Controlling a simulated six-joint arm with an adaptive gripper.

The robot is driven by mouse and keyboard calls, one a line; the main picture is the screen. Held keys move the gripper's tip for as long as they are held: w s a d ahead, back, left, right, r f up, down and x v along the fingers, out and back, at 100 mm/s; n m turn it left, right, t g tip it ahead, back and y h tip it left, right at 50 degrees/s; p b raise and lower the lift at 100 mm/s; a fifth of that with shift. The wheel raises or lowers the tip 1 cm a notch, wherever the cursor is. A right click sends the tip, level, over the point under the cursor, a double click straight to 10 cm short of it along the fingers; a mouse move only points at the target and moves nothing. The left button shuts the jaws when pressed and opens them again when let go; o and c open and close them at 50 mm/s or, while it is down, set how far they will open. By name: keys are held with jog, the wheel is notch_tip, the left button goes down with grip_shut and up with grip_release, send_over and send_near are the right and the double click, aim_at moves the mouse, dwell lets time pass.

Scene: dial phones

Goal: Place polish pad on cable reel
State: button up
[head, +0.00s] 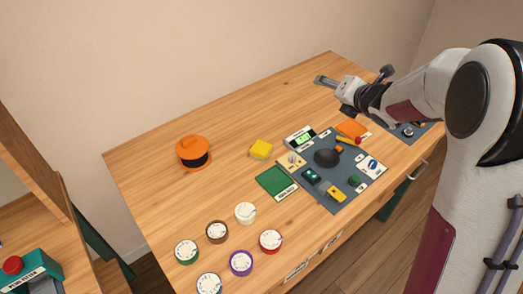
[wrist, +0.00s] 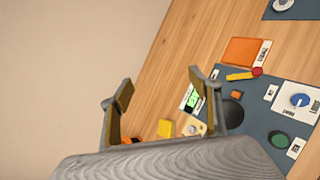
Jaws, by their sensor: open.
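The cable reel (head: 193,147) is orange with a black middle band and stands upright at the table's left, apart from the block. Its top looks bare. In the wrist view, the reel (wrist: 135,140) is mostly hidden by my left finger. My gripper (head: 352,76) is open and empty above the table's far right part, well away from both. Both fingers show in the wrist view (wrist: 160,84).
The grey mat (head: 318,203) carries small parts, a dark round piece (head: 327,157) and a meter (head: 300,138). A green mat (head: 277,183) and several round dials (head: 241,262) lie nearer the front edge. The table's back left is clear.

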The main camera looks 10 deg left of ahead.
jog(key=w+a+f+n+g+y, duration=0.15)
jog(key=a+f+n+y, duration=0.25)
jog(key=a+f+n, duration=0.45)
jog(key=n+g+y, duration=0.4)
jog(key=n+g, duration=0.1)
jog(key=n, duration=0.3)
send_near(263, 148)
jog(key=shift+w+a+f+t, duration=0.15)
jog(key=shift+w+a, duration=0.25)
jog(key=shift+w, duration=0.15)
jog(key=shift+w+a+f+t, duration=0.1)
jog(key=shift+w+a+f, duration=0.1)
jog(key=shift+w+a, duration=0.3)
jog(key=shift+s+a+f+n+y, duration=0.2)
jog(key=shift+s+f+n+y, duration=0.15)
jog(key=shift+n, duration=0.1)
jog(key=shift+x, duration=1.3)
jog(key=shift+f, duration=0.1)
jog(key=shift+s+x, duration=0.1)
jog(key=shift+x, duration=1.15)
jog(key=shift+s+x, duration=0.15)
jog(key=shift+x, duration=1.15)
jog(key=shift+a, duration=0.1)
